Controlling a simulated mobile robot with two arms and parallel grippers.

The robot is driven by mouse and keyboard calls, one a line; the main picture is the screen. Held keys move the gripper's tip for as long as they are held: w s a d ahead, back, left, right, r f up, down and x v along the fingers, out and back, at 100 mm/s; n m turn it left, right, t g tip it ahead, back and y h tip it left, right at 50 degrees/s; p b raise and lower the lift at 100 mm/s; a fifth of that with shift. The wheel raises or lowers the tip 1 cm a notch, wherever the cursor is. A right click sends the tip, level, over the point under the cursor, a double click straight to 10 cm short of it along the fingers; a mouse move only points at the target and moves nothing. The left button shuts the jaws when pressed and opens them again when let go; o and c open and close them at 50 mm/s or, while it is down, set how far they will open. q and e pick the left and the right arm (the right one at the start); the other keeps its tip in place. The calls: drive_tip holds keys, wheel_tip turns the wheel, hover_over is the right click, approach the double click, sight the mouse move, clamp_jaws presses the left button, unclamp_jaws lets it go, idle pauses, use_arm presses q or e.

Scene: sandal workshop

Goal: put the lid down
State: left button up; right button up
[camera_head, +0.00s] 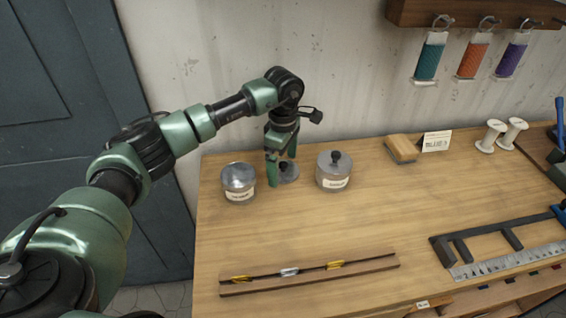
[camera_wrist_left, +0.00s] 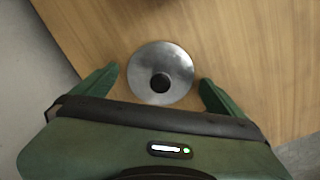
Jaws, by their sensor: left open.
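The lid (camera_head: 289,174) is a round grey metal disc with a black knob. The left tin (camera_head: 239,185) shows no knob on top. The right tin (camera_head: 334,172) has a lid with a black knob. Both tins have white labels. My right gripper is not in view.
A wooden rack (camera_head: 310,279) with small coloured clips lies at the front. A brush (camera_head: 401,150), a card (camera_head: 436,141) and white spools (camera_head: 490,136) stand at the back. The table's middle is clear.

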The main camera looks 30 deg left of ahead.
sight(283, 164)
use_arm(q)
drive_tip(key=shift+r, duration=0.3)
drive_tip(key=shift+w+r, duration=0.1)
drive_tip(key=shift+r, duration=0.25)
wheel_tip(283, 164, up, 11)
drive_tip(key=b, duration=0.2)
drive_tip(key=shift+b, duration=0.3)
